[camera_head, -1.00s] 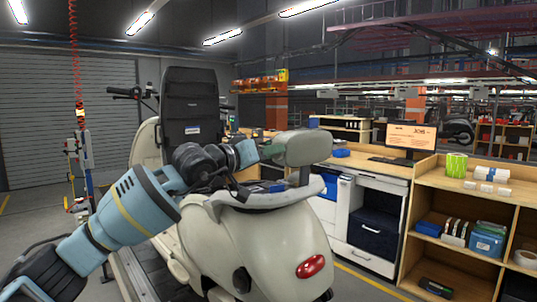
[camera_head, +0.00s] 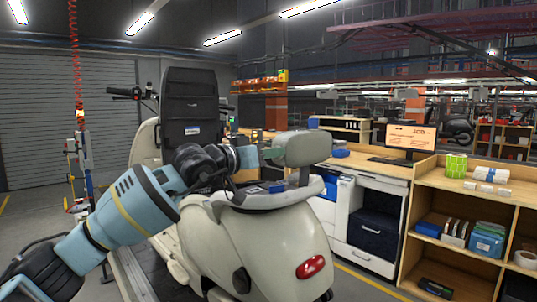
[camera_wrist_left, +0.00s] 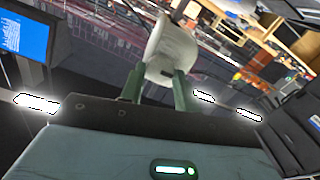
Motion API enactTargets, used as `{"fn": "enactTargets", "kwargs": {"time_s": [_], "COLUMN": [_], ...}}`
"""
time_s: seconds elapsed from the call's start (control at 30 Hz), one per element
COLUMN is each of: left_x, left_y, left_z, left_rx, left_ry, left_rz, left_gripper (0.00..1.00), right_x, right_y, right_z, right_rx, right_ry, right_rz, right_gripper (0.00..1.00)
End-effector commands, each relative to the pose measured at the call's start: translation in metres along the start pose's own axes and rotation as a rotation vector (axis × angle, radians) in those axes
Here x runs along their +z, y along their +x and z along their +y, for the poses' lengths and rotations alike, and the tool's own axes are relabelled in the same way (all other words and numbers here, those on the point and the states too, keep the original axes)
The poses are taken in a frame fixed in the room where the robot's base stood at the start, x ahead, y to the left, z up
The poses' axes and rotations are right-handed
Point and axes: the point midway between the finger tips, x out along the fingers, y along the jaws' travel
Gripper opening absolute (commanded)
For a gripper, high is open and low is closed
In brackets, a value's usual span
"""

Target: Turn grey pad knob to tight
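The grey pad (camera_head: 302,148) stands upright on a short post above the rear rack of the cream scooter (camera_head: 265,235). My left gripper (camera_head: 272,153) comes in from the left, with a green finger beside the pad's left end. In the left wrist view my left gripper's two green fingers (camera_wrist_left: 158,88) are apart, with the pad (camera_wrist_left: 172,48) just beyond and between their tips. Whether they touch it I cannot tell. I cannot make out the knob in either view. My right gripper is not in view.
The scooter's black seat back (camera_head: 189,107) rises behind my left arm. The grey rear rack (camera_head: 265,197) lies just below the pad. A white cabinet (camera_head: 375,180) and a wooden shelf unit (camera_head: 455,190) stand to the right, with a monitor (camera_head: 411,138) behind.

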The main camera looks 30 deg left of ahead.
Motion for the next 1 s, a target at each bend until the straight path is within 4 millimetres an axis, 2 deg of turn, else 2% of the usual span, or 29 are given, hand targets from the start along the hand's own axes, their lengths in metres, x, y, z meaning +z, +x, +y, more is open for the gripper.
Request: {"fn": "enactTargets", "kwargs": {"time_s": [0.03,0.17,0.43,0.57,1.0], "left_x": [-0.001,-0.001,0.0,0.001,0.002], "left_y": [0.0,0.0,0.0,-0.007,-0.067], "left_z": [0.0,0.0,0.0,-0.001,-0.002], "left_rx": [0.0,0.0,0.0,0.0,-0.003], "left_ry": [0.0,0.0,-0.001,-0.001,-0.001], "left_rz": [0.002,0.001,0.001,0.0,-0.002], "left_gripper": [0.37,0.54,0.54,0.54,0.54], "right_x": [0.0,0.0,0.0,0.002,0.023], "right_y": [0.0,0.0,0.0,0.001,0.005], "right_z": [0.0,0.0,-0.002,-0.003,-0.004], "right_rx": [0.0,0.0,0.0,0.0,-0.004], "right_ry": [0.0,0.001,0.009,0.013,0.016], "right_rz": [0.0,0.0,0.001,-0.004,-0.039], "right_gripper": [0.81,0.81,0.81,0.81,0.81]}}
